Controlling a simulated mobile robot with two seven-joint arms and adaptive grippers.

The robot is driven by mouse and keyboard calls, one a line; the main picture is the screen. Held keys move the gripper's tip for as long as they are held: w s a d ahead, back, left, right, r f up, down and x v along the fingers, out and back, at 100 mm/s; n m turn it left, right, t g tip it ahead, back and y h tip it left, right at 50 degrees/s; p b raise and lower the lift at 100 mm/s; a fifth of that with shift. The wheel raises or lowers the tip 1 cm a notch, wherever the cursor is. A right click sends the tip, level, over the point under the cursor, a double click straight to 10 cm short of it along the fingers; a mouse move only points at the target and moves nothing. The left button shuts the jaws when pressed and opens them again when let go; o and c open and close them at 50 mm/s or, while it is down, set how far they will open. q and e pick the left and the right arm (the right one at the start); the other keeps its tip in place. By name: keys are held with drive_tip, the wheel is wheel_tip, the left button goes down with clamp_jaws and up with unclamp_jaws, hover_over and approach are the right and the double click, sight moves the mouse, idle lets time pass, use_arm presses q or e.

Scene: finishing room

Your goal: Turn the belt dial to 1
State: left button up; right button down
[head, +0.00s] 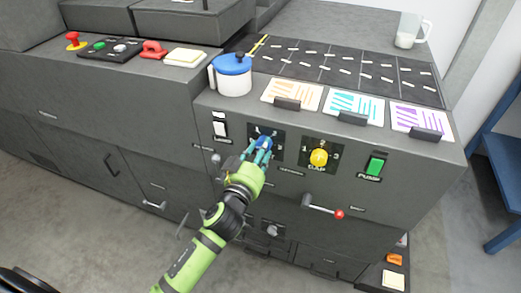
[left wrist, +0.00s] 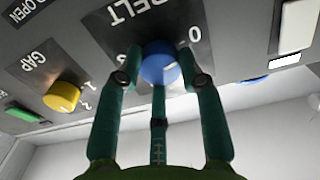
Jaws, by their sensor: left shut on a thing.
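The belt dial (head: 264,141) is a blue round knob on a dark plate on the front of the grey machine. In the left wrist view the blue knob (left wrist: 160,64) sits under the upside-down BELT label, with a 0 mark beside it. My left gripper (head: 262,151) reaches up to it from below and is shut on it. In the left wrist view its teal fingers (left wrist: 160,78) stand on both sides of the knob. The fingers and the small size hide where the dial points. My right gripper is not in view.
A yellow GAP dial (head: 318,157) is just right of the belt dial, then a green PUMP switch (head: 375,165). A white switch (head: 220,126) is to the left. A red-tipped lever (head: 322,208) sticks out below. A blue-lidded pot (head: 232,76) stands on the ledge above.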

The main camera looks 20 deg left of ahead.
use_arm(q)
drive_tip(key=shift+m+p, duration=1.65)
drive_tip(key=shift+m, duration=5.05)
drive_tip(key=o, duration=1.2)
drive_tip(key=shift+c, duration=0.2)
